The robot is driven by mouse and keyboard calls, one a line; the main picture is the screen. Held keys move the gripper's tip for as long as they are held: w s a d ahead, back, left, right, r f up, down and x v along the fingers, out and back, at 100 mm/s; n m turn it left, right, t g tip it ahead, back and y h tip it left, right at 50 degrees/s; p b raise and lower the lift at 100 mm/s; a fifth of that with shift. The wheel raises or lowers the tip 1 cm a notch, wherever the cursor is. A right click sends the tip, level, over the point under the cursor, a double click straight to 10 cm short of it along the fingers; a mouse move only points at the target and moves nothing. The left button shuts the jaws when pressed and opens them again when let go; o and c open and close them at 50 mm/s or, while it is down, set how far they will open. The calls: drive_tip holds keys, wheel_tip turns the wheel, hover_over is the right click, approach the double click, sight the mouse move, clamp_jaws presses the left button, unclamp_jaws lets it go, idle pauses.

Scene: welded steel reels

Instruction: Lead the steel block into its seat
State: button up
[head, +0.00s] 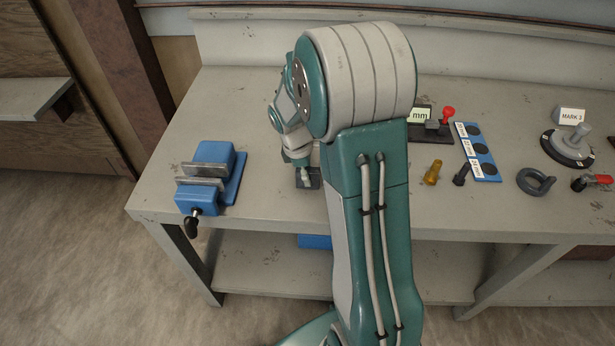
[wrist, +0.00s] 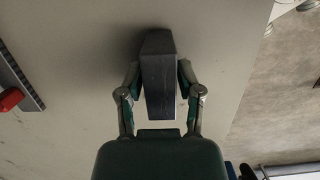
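A dark grey steel block (wrist: 158,85) sits between the two fingers of my gripper (wrist: 159,76) in the wrist view. The fingers close in on both its long sides, and its far end sticks out past them. In the head view my gripper is low over the bench, mostly hidden by my arm, with a dark piece (head: 314,178) at its tip. A blue vise (head: 211,178) with grey jaws stands to the left of it, the jaws slightly apart. I cannot tell which place is the block's seat.
The bench (head: 262,110) is clear behind the vise. To the right of my arm are a brass bolt (head: 433,172), a dark bolt (head: 462,174), a blue gauge strip (head: 478,152), a dark ring (head: 536,182) and a red-handled clamp (head: 592,181). The bench's front edge is close.

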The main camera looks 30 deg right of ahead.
clamp_jaws()
drive_tip(key=shift+v, duration=0.8)
drive_tip(key=shift+s+d+r+v, duration=0.15)
drive_tip(key=shift+d+v, duration=0.15)
drive_tip(key=shift+v, duration=1.15)
drive_tip(key=shift+s+d+v, duration=0.2)
drive_tip(key=shift+d+v, duration=0.1)
drive_tip(key=shift+v, duration=1.1)
drive_tip(key=shift+s+d+r+v, duration=0.15)
drive_tip(key=shift+d+v, duration=0.15)
drive_tip(key=shift+v, duration=1.15)
drive_tip(key=shift+f, duration=0.1)
